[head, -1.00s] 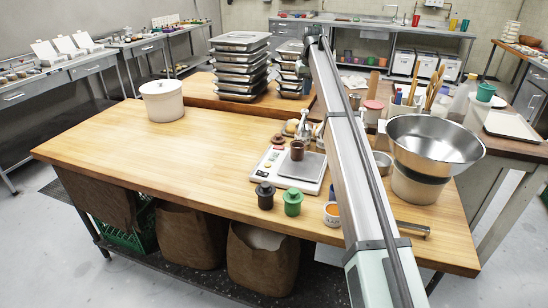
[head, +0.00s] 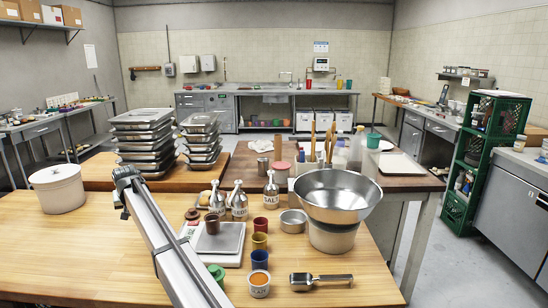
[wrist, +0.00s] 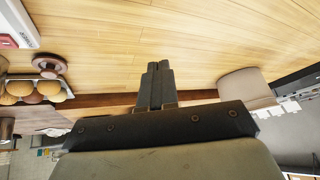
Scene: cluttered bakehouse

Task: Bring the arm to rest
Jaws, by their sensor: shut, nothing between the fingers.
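My gripper (wrist: 157,72) is shut and empty in the wrist view, its two dark fingers side by side over the bare wooden tabletop (wrist: 110,45). In the head view my arm reaches in from the bottom, left of the white scale, and its far end is near the front of the tray stacks. My fingers cannot be made out in the head view.
A white tub (head: 57,188) stands left; it also shows in the wrist view (wrist: 243,88). Stacked trays (head: 142,138) stand behind. Right of my arm are the scale (head: 228,238), small cups, shakers and a steel bowl (head: 338,192). The wood at left front is clear.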

